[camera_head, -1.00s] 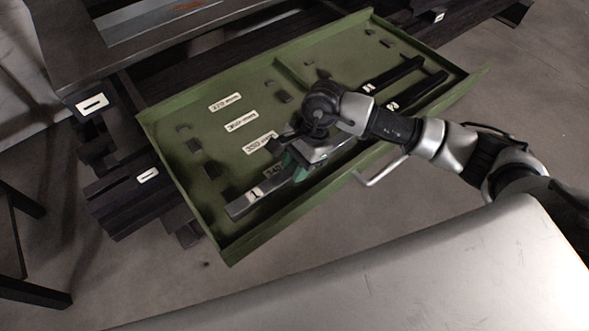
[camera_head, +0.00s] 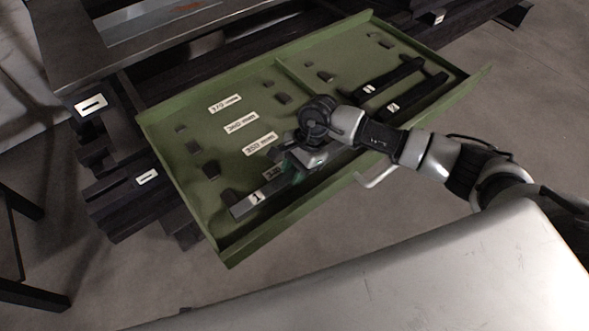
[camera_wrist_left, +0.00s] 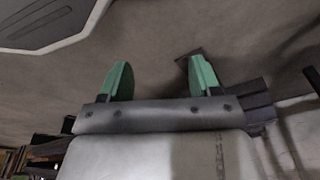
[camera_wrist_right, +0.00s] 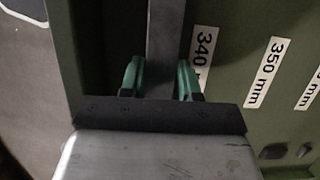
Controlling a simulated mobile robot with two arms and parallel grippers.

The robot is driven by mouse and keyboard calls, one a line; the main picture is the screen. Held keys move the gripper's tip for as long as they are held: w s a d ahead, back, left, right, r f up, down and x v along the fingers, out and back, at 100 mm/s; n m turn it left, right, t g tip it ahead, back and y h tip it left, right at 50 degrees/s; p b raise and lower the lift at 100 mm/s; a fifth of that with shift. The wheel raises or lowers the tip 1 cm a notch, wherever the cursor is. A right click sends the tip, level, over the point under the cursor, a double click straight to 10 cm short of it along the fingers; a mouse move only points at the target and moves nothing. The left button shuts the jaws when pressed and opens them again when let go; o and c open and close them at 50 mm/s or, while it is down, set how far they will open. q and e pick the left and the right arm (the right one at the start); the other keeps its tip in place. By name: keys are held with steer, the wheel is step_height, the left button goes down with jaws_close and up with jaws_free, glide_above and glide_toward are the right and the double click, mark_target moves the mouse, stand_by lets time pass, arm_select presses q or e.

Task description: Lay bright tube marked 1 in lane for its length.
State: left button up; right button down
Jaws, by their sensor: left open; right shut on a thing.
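The bright tube marked 1 (camera_head: 256,199) is a long grey square bar with a white "1" tag at its left end. It lies in or just above the front lane of the green drawer, beside the 340 mm label (camera_wrist_right: 203,46); I cannot tell whether it touches the floor. My right gripper (camera_head: 292,165) is shut on it near its middle, and the right wrist view shows the tube (camera_wrist_right: 163,50) between the green fingers (camera_wrist_right: 160,78). My left gripper (camera_wrist_left: 157,80) is open and empty over the floor, seen only in the left wrist view.
The green drawer (camera_head: 228,258) has low walls and several dark stop blocks. Labels for 350 mm (camera_head: 259,143), 360 mm (camera_head: 240,121) and 370 mm (camera_head: 225,103) mark other lanes. Two dark tubes, one tagged 2 (camera_head: 393,107), lie at its right. A drawer handle (camera_head: 376,177) sticks out in front.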

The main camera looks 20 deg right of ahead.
steer(key=c, duration=1.1)
jaws_free()
arm_select(q)
steer(key=shift+w+r, duration=0.4)
arm_select(e)
steer(key=o, duration=0.3)
steer(key=shift+r, duration=0.25)
arm_select(q)
steer(key=shift+s+f+p, duration=0.2)
steer(key=shift+s+f, duration=0.15)
steer(key=shift+f, duration=0.25)
steer(key=shift+s+f+p, duration=0.2)
steer(key=shift+s+f, duration=0.1)
steer(key=shift+f, duration=0.3)
arm_select(e)
steer(key=v, duration=1.1)
steer(key=shift+d+r, duration=0.2)
steer(key=shift+r, duration=0.05)
